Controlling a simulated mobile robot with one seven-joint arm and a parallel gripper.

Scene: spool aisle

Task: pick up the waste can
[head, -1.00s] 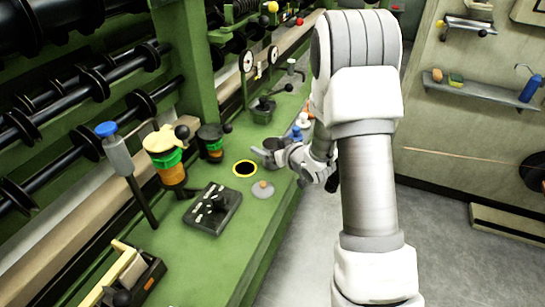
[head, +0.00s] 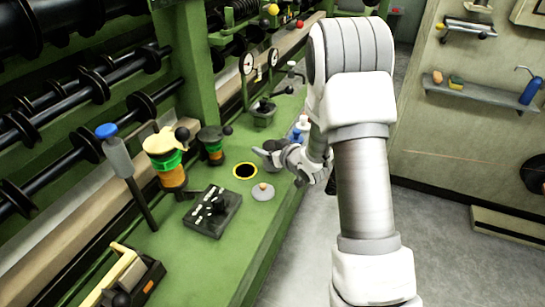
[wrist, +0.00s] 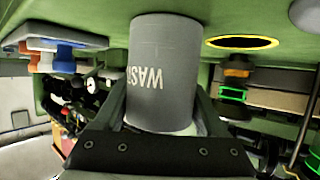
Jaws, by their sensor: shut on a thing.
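The waste can is a grey cylinder (wrist: 165,60) with white lettering, of which "WAS" shows in the wrist view. My gripper (wrist: 162,105) is shut on it, with a dark finger along each side. In the wrist view the bench top is at the top of the picture, and the can's far end is near it. I cannot tell whether the can touches the bench. In the head view my gripper (head: 282,157) is over the bench's right edge, and the can (head: 271,145) is small and partly hidden by it.
A yellow-rimmed hole (head: 245,171) and a grey lid with a knob (head: 263,192) are close by on the green bench. A black control box (head: 212,211) stands nearer. The floor aisle is clear.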

